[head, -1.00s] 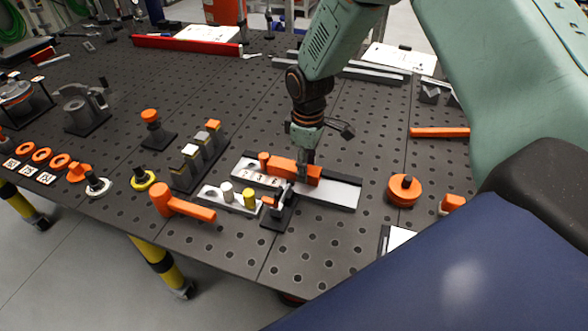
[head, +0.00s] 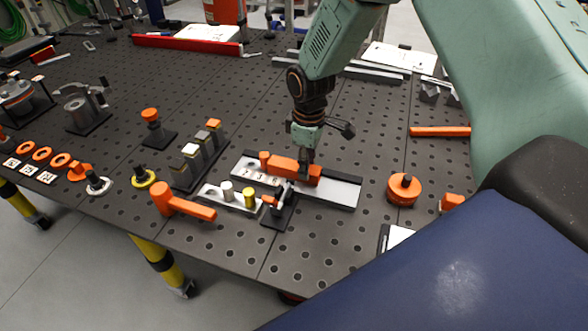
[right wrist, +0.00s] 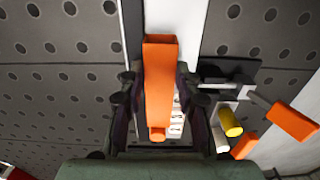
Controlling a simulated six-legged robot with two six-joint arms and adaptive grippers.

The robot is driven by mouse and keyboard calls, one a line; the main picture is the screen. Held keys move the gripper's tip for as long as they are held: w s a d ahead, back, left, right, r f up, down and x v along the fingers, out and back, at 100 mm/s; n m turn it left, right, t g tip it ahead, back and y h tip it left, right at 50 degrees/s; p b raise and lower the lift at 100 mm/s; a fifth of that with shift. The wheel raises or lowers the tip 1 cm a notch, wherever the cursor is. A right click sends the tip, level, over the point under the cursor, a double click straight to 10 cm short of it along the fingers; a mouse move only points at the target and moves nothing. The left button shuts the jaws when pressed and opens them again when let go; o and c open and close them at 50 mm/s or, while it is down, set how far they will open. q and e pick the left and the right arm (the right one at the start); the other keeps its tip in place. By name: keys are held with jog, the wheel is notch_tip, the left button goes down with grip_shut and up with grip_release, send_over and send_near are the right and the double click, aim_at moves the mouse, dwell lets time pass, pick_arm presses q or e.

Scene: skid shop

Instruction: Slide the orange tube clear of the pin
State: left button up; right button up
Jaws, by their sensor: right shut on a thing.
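The orange tube (head: 284,166) is a square-section bar lying along a pale, dark-edged tray (head: 338,190). A short upright orange peg (head: 264,157), which looks like the pin, stands at its left end. My right gripper (head: 307,170) reaches down from above and is shut on the tube toward its right end. In the right wrist view, the fingers (right wrist: 155,78) flank the tube (right wrist: 159,95), and the peg's round top (right wrist: 158,134) shows at its lower end. I cannot tell whether tube and peg touch. My left gripper is not in view.
A dark clamp (head: 283,205) stands close in front of the tray. Beside it is a pale holder (head: 215,196) with white and yellow cylinders. An orange mallet (head: 183,205) lies to the left. An orange disc (head: 403,189) sits right of the tray, with bare table between.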

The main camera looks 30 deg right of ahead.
jog(key=shift+s+d, duration=0.15)
jog(key=shift+s, duration=0.1)
jog(key=shift+s+d+p, duration=0.35)
jog(key=shift+p, duration=0.15)
jog(key=shift+s+d+p, duration=0.35)
jog(key=shift+p, duration=0.05)
jog(key=shift+s, duration=0.1)
jog(key=shift+s+d+p, duration=0.45)
jog(key=shift+d+p, duration=0.05)
jog(key=shift+p, duration=0.25)
jog(key=shift+s+d+r+p, duration=0.1)
jog(key=shift+s+d+p, duration=0.35)
jog(key=shift+p, duration=0.3)
jog(key=shift+s+d+p, duration=0.2)
jog(key=shift+s+p, duration=0.05)
jog(key=shift+p, duration=0.1)
jog(key=shift+s+d+p, duration=0.55)
jog(key=shift+s+p, duration=0.05)
jog(key=shift+p, duration=0.35)
